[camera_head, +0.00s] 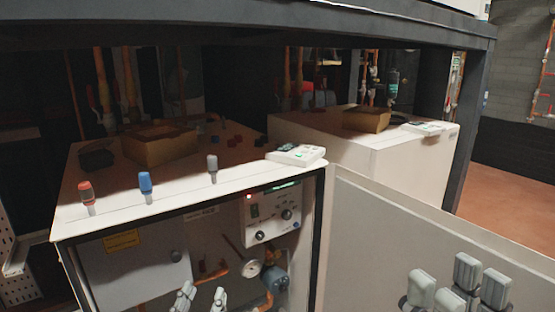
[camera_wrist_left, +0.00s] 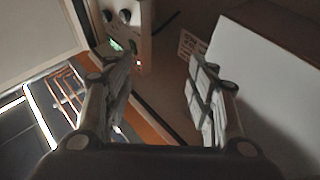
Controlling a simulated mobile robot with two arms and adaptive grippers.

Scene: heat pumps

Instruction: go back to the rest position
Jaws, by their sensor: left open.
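My left gripper (camera_head: 201,298) is low in the head view, in front of the open heat pump cabinet (camera_head: 190,205). Its two fingers are apart. In the left wrist view my left gripper (camera_wrist_left: 160,95) is open with nothing between its fingers, and a control box (camera_wrist_left: 130,22) with a red light lies beyond them. My right gripper (camera_head: 458,288) is at the lower right, in front of the open cabinet door (camera_head: 385,235). Its grey finger pads show, but its opening is unclear, and I see no object in it.
Red (camera_head: 86,192), blue (camera_head: 145,183) and grey (camera_head: 212,168) screwdrivers stand along the cabinet's front edge. A cardboard box (camera_head: 160,147) and a white meter (camera_head: 296,154) are on top. A gauge (camera_head: 250,267) and pipes are inside. A dark frame post (camera_head: 470,125) stands right; floor beyond is clear.

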